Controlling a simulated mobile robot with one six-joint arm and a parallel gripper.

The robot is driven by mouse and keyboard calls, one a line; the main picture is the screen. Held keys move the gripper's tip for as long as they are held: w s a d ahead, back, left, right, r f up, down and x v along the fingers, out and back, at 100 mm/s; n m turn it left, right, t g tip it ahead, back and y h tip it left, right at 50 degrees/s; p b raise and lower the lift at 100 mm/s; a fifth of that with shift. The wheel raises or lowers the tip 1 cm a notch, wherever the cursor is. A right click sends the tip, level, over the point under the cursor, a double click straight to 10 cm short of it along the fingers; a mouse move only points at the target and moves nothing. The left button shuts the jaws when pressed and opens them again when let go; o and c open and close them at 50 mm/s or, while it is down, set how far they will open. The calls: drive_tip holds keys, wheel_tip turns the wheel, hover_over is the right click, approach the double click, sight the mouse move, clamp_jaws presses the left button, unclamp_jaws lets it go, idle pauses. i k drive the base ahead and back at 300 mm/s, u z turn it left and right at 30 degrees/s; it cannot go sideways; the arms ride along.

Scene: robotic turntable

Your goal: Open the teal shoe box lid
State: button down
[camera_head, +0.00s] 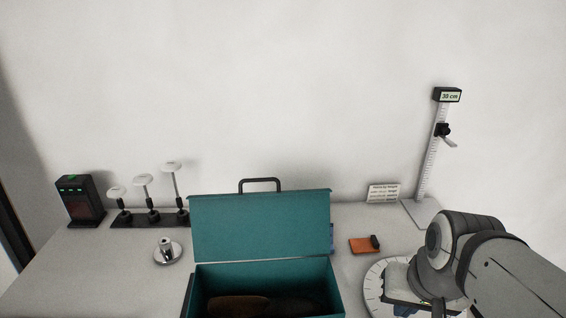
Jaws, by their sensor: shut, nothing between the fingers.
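The teal shoe box (338,291) stands at the front middle of the table, cut off by the bottom edge of the view. Its teal lid (262,228) is raised at the back of the box, with its broad face toward me and a black handle (260,182) at its top edge. The box mouth is open. A brown item (238,306) and a darker one lie inside, partly out of view. My gripper (428,306) is at the lower right, apart from the box and lid, over a round dial. It is shut and empty; its fingertips are mostly hidden.
The white round dial (374,287) lies under my gripper. An orange pad (362,246) with a small black piece, a sign card (383,193) and a height gauge (430,160) stand behind. Left are a metal weight (167,252), white-topped stands (145,190) and a black device (80,201).

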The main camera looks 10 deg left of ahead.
sight(278, 224)
drive_tip(key=z, duration=0.35)
drive_tip(key=k, duration=1.65)
drive_tip(key=u, duration=0.7)
drive_tip(key=i, duration=1.7)
drive_tip(key=u, duration=0.05)
